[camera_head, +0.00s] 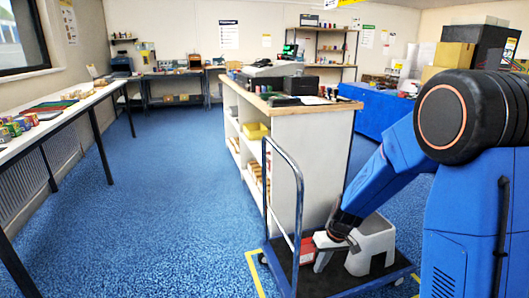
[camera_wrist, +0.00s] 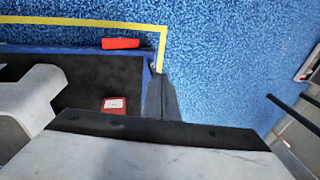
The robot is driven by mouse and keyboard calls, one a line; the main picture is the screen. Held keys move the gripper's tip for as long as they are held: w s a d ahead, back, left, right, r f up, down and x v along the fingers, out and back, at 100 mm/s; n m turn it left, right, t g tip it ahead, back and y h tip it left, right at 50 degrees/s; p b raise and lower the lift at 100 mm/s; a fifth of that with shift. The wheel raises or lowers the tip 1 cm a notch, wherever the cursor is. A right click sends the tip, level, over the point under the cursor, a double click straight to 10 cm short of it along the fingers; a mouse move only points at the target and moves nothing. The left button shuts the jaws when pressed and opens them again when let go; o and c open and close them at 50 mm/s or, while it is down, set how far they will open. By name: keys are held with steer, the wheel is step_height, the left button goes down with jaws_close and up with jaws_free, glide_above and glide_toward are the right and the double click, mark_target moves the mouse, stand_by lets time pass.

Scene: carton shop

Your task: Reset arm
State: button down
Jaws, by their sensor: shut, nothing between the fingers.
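My gripper (camera_head: 325,258) is at the end of my blue arm, low over the flat trolley (camera_head: 340,280) in the head view. It is shut and empty. A red box (camera_head: 307,251) lies on the trolley bed just left of it, partly hidden. A white step stool (camera_head: 372,246) stands on the bed to its right. In the wrist view, a dark finger part of my gripper (camera_wrist: 163,98) points over the trolley's blue edge. A small red item with a pale label (camera_wrist: 115,105) lies on the dark bed, and the white stool (camera_wrist: 30,98) is at the left.
The trolley's upright handle (camera_head: 298,205) stands left of my gripper. A white shelf counter (camera_head: 300,150) is close behind. Yellow floor tape (camera_head: 256,273) borders the trolley. A long table (camera_head: 70,110) runs along the left wall. Blue carpet (camera_head: 160,200) between table and counter is clear.

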steer(key=s+d+r+m+t+h, duration=0.1)
steer(key=s+d+r+t, duration=0.15)
steer(key=s+r, duration=0.75)
steer(key=s+d+r+m+t+h, duration=0.1)
steer(key=s+d+r, duration=0.3)
steer(key=s+r, duration=0.55)
steer(key=s+d+r, duration=0.1)
steer(key=s+r, duration=0.1)
steer(key=s, duration=0.2)
steer(key=s+d+r+m, duration=0.1)
steer(key=s+r, duration=0.1)
steer(key=s, duration=0.3)
steer(key=shift+s+d+r+t+h, duration=0.15)
steer(key=shift+d+r+t+h, duration=0.25)
steer(key=shift+t, duration=0.05)
